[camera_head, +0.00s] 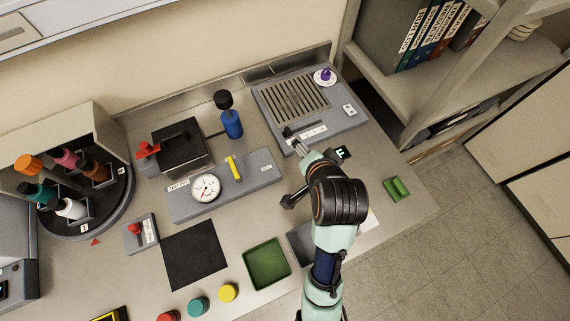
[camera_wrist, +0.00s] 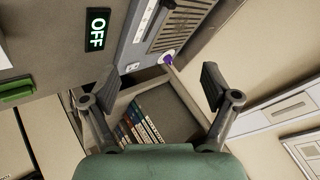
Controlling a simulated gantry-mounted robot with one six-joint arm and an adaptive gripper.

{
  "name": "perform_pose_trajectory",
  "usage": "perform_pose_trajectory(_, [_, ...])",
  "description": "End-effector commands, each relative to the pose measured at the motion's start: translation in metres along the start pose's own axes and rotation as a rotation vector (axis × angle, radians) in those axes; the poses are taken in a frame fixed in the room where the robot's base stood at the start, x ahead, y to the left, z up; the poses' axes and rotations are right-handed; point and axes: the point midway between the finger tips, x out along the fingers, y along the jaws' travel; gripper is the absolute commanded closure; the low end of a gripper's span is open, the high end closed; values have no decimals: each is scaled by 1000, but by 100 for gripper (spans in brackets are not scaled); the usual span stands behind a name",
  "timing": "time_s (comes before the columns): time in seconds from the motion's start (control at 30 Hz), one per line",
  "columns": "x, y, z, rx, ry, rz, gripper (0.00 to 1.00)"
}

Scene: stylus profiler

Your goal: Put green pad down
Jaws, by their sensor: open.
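A small green block (camera_head: 397,189), seemingly the green pad, lies on the bench near its right edge. It also shows at the left edge of the wrist view (camera_wrist: 17,90). A green square tray (camera_head: 267,263) lies at the front of the bench. My gripper (camera_wrist: 158,88) is open, with nothing between its fingers. It is raised over the bench, to the left of the green block; my own wrist partly hides it in the head view.
A grey grille unit (camera_head: 335,117) with a purple knob (camera_head: 326,74) stands at the back right. A gauge plate (camera_head: 225,186) and blue bottle (camera_head: 231,122) stand left of my arm. A small OFF display (camera_wrist: 97,30) is close by. Bench around the green block is clear.

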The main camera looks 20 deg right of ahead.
Motion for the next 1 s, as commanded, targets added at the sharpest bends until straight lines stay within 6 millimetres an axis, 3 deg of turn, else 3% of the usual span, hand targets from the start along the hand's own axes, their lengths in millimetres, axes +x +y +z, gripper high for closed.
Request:
perform_pose_trajectory(0.03, [-21, -34, 32, -243, 33, -79, 13])
perform_pose_trajectory(0.1, [-51, -66, 62, -536, 101, -162, 13])
perform_pose_trajectory(0.2, [-84, -91, 88, -806, 185, -238, 13])
perform_pose_trajectory(0.3, [-101, -100, 98, -926, 231, -267, 13])
perform_pose_trajectory(0.67, [-108, -106, 95, -944, 238, -270, 13])
perform_pose_trajectory(0.87, [-155, -141, 63, -941, 238, -269, 13])
perform_pose_trajectory(1.0, [-206, -180, 27, -937, 238, -267, 13])
